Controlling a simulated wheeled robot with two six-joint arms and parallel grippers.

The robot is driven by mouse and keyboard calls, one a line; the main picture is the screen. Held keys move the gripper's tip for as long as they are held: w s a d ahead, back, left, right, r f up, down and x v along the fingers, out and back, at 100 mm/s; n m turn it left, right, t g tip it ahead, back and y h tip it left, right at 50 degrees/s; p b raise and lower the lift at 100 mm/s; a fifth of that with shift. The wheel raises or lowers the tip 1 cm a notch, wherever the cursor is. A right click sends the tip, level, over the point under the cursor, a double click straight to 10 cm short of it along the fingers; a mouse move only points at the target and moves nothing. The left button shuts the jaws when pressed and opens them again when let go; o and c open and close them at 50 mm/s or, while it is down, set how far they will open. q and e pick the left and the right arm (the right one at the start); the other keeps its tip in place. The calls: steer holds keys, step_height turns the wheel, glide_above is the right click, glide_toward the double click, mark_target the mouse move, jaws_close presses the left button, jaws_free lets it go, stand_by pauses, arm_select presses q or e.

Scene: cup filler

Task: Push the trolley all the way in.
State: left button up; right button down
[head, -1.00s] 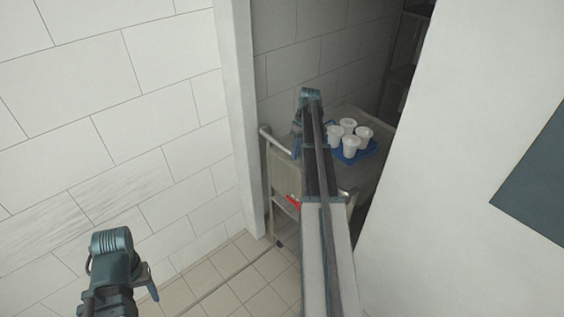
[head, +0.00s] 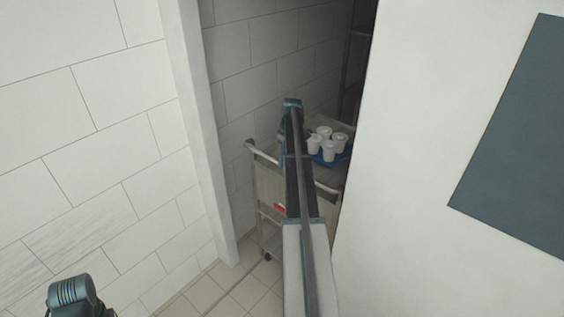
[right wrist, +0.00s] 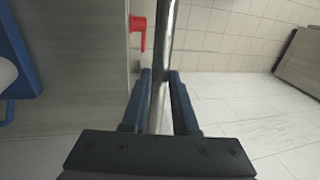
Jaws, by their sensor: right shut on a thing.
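The grey metal trolley (head: 268,187) stands in the narrow opening between the tiled wall and a white panel, its handle end facing me. A blue tray (head: 328,159) with several white cups (head: 327,140) sits on its top. A red lever (head: 280,207) shows on its near end, and also in the right wrist view (right wrist: 138,30). My right gripper (right wrist: 160,76) is shut on the trolley's handle bar (right wrist: 167,25). In the head view my own arm hides the middle of the trolley. Only a joint of my left arm shows at lower left; its gripper is out of view.
A pale door post (head: 195,130) stands left of the trolley, and the white panel (head: 440,90) stands close on its right. A dark shelf rack (head: 355,60) is deep in the recess. Bare floor tiles (head: 205,292) lie in front.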

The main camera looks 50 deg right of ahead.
steer(key=shift+d, duration=0.35)
steer(key=c, duration=0.7)
jaws_free()
steer(key=shift+d, duration=0.1)
steer(key=shift+r, duration=0.15)
steer(key=r+p, duration=0.4)
steer(key=d+r+p, duration=0.1)
steer(key=r+p, duration=0.3)
steer(key=p, duration=0.1)
steer(key=d+r+p, duration=0.1)
steer(key=r+p, duration=0.3)
steer(key=r, duration=0.1)
steer(key=shift+d+r+p, duration=0.1)
steer(key=shift+d+p, duration=0.15)
steer(key=shift+p, duration=0.05)
steer(key=shift+w+a, duration=0.1)
